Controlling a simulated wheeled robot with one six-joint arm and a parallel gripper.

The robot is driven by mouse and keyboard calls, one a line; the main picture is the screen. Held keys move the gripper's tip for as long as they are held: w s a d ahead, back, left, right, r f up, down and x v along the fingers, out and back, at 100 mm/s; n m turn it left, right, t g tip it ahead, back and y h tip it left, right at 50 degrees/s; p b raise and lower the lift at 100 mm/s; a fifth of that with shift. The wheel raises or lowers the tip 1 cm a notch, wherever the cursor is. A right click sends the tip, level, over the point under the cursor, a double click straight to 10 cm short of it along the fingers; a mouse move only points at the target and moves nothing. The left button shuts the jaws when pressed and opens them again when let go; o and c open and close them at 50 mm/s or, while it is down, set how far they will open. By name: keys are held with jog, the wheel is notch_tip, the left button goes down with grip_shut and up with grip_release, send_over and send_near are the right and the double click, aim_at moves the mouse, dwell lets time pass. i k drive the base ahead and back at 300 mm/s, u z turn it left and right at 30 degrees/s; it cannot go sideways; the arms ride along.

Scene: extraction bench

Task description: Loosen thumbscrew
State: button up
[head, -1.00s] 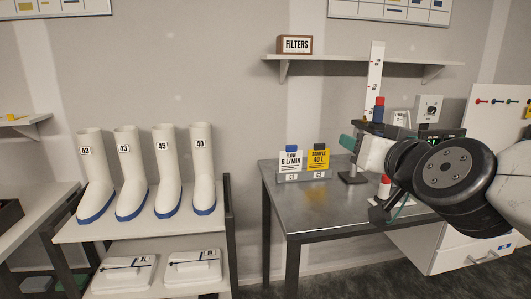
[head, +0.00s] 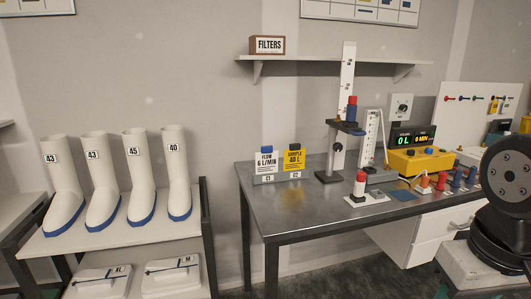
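A stand (head: 348,110) with a tall white scale rises from the metal bench in the head view. A dark carriage (head: 346,128) is on its post, with a red and blue cylinder (head: 352,108) on top. A small dark knob (head: 333,122) at the carriage's left side looks like the thumbscrew; it is too small to be sure.
A shelf (head: 335,62) hangs above. The bench's front left is clear. Boots (head: 62,188) stand at left.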

aim_at(337, 147)
jog(key=z, duration=0.2)
jog(key=i, duration=0.85)
jog(key=u, duration=0.6)
